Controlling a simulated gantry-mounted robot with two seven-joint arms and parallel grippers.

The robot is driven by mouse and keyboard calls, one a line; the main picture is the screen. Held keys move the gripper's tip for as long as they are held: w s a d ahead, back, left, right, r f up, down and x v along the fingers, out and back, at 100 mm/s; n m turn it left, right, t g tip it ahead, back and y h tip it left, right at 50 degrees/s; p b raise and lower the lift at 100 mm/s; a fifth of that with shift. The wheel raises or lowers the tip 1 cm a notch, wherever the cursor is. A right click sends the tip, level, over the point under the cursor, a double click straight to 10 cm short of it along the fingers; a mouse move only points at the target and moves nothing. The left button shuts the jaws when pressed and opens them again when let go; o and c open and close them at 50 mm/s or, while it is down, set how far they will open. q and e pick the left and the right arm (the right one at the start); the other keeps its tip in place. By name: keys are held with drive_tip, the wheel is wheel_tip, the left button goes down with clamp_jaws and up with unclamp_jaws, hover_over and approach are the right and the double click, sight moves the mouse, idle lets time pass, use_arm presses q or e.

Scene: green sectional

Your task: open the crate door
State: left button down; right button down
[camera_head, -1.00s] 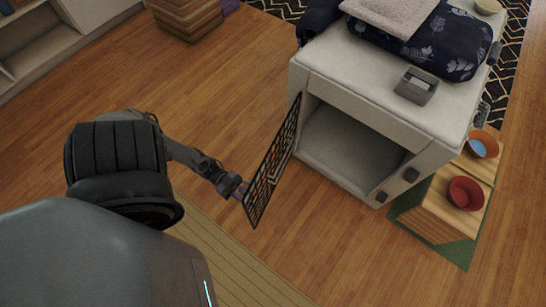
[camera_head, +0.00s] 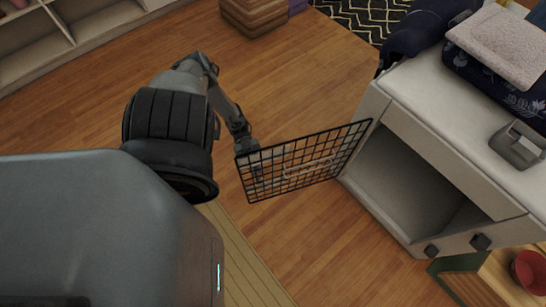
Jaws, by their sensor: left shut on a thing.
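The crate (camera_head: 455,230) is a pale box at the right of the head view, with its dark front opening uncovered. Its black wire-grid door (camera_head: 308,165) stands swung out from the opening, joined to the crate at the opening's left edge. My left gripper (camera_head: 250,165) is at the door's free edge, shut on it; the fingertips are partly hidden behind the grid. My right gripper is not in view.
A grey latch-like piece (camera_head: 517,145) and a dark patterned cushion (camera_head: 497,75) with a pale cloth lie on the crate. A wooden stand with a red bowl (camera_head: 530,270) is at lower right. Wooden floor is clear around the door. Shelves (camera_head: 70,30) stand at upper left.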

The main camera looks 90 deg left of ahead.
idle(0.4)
use_arm(q)
drive_tip(key=c, duration=1.3)
unclamp_jaws()
drive_tip(key=shift+c, duration=0.2)
drive_tip(key=b+v, duration=0.2)
drive_tip(key=v, duration=0.8)
drive_tip(key=shift+s+a, duration=0.15)
drive_tip(key=shift+a, duration=0.2)
